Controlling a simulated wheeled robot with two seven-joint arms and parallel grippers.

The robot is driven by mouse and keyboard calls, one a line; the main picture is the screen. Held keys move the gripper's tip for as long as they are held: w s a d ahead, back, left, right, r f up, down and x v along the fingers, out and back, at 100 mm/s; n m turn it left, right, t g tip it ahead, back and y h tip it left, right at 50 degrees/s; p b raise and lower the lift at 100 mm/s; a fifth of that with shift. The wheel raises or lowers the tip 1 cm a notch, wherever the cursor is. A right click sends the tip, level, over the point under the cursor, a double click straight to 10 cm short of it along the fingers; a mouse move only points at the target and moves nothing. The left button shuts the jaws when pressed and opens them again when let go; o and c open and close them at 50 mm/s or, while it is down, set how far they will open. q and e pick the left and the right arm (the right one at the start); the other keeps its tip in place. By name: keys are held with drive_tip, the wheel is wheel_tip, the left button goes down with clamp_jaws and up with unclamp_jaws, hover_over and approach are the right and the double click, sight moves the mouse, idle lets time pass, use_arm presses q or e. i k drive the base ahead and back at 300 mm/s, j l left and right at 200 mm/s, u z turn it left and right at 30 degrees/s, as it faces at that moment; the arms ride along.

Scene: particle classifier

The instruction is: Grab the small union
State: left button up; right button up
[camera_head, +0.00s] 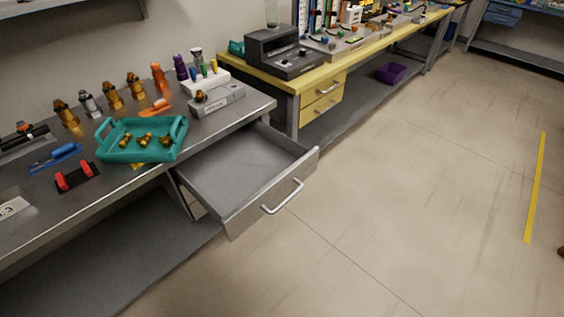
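Three small brass-coloured fittings, the likely unions, lie in a teal tray (112,155) with raised handles on the grey metal bench. They are a left fitting (124,140), a middle fitting (145,140) and a right fitting (166,140). Another small brass-coloured fitting (200,97) sits on a grey block (222,99) to the right of the tray. They are too small to tell which one is the small union. Neither of my grippers is in view.
An empty grey drawer (240,168) stands open from the bench, jutting over the floor. Larger brass-coloured fittings (111,96) stand behind the tray. A red-and-black holder (75,178) and a blue tool (55,157) lie left of it.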

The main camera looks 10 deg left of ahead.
sight(122, 145)
drive_tip(key=u, duration=1.4)
drive_tip(key=i+j+z, duration=0.8)
drive_tip(key=j, duration=0.15)
